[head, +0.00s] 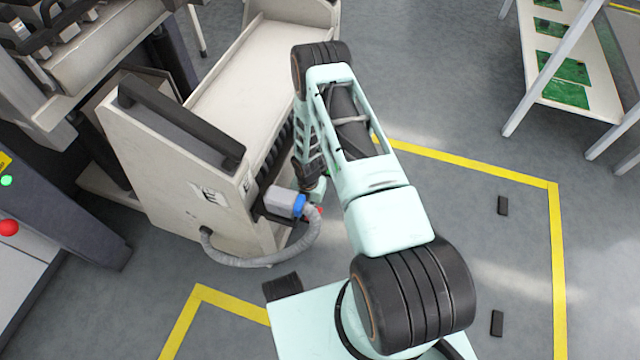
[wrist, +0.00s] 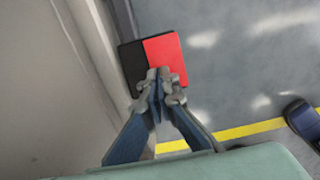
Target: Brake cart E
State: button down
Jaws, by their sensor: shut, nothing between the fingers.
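Cart E (head: 165,170) is a cream trolley with a dark handle bar (head: 180,125) and "E" labels (head: 210,195). In the wrist view a pedal, half black and half red (wrist: 167,50), sticks out beside the cart's pale side (wrist: 45,90). A small bit of red (head: 320,210) shows low beside the cart in the head view. My gripper (wrist: 158,77) is shut and empty, its fingertips over the near edge of the pedal. I cannot tell whether they touch it. In the head view my arm hides most of the gripper.
A machine (head: 60,80) stands left. A shelf with green boards (head: 562,67) stands at the upper right.

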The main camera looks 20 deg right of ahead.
jog(key=shift+f+b, duration=2.05)
jog(key=shift+f, duration=0.9)
jog(key=shift+r+p, duration=3.2)
jog(key=shift+r, duration=1.85)
